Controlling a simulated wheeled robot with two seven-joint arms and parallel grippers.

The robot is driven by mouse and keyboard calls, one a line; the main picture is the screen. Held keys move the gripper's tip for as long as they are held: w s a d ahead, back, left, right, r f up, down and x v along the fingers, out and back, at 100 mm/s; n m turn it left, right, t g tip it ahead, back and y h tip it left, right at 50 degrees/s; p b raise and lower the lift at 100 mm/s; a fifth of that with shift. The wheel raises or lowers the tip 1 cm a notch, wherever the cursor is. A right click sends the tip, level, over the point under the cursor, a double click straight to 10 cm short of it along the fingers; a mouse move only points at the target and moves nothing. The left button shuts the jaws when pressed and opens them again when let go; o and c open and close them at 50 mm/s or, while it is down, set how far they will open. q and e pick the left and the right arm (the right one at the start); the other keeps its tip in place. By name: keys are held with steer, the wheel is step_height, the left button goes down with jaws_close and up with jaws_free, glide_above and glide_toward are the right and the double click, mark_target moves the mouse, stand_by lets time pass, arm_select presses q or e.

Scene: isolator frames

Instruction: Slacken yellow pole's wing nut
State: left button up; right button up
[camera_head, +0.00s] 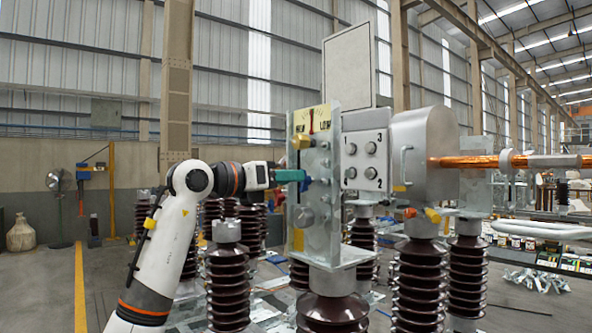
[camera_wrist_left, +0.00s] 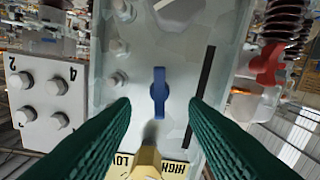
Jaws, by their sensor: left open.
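A blue wing nut (camera_wrist_left: 159,92) sits on the grey metal plate (camera_wrist_left: 185,55) of the nearest pole, its wings lined up along the picture's vertical in the left wrist view. In the head view the wing nut (camera_head: 308,183) is partly hidden by my left gripper (camera_head: 303,177). This pole's housing (camera_head: 326,235) carries a yellow HIGH/LOW label (camera_head: 312,119) and a yellow knob (camera_head: 300,141). In the left wrist view my left gripper's green fingers (camera_wrist_left: 159,108) are open, one on each side of the nut, with gaps visible. Whether they reach its depth is unclear. My right gripper is not in view.
A box with numbered bolts (camera_head: 366,160) stands just right of the plate. A rounded metal housing (camera_head: 425,150) with a copper bar (camera_head: 480,162) is further right. Brown ribbed insulators (camera_head: 228,285) stand below and left, near my left arm.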

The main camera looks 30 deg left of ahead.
arm_select(q)
steer(key=shift+p+x, duration=0.35)
steer(key=shift+x, duration=1.15)
jaws_close()
